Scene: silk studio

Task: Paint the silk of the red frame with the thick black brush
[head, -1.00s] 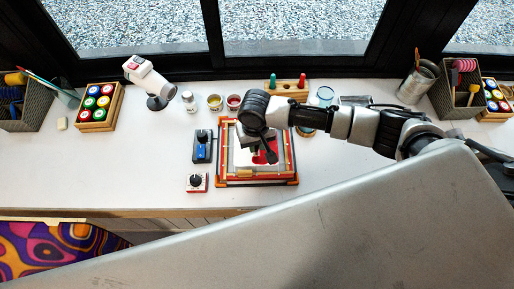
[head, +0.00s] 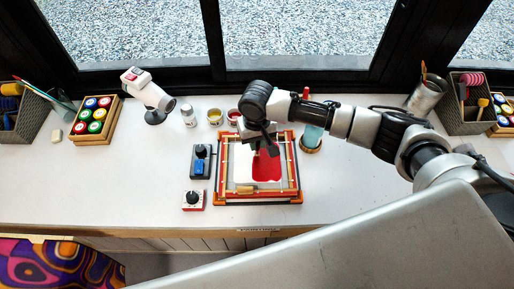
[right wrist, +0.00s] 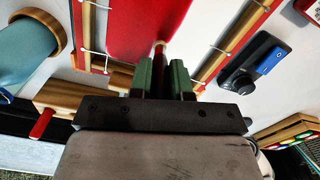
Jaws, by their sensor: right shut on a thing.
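The red frame (head: 217,180) lies flat on the white table, with white silk (head: 243,165) stretched inside it. A large red painted patch (head: 266,172) covers much of the right part of the silk. My right gripper (head: 272,150) is over the upper part of the silk. In the right wrist view its green fingers (right wrist: 166,78) are shut on a thin brush (right wrist: 158,48), which shows only as a short piece between them against the red patch. The brush's thickness and color, and whether its tip touches the silk, I cannot tell. My left gripper is not in view.
A teal jar (head: 313,132) is under my right arm. The table's left front is clear.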

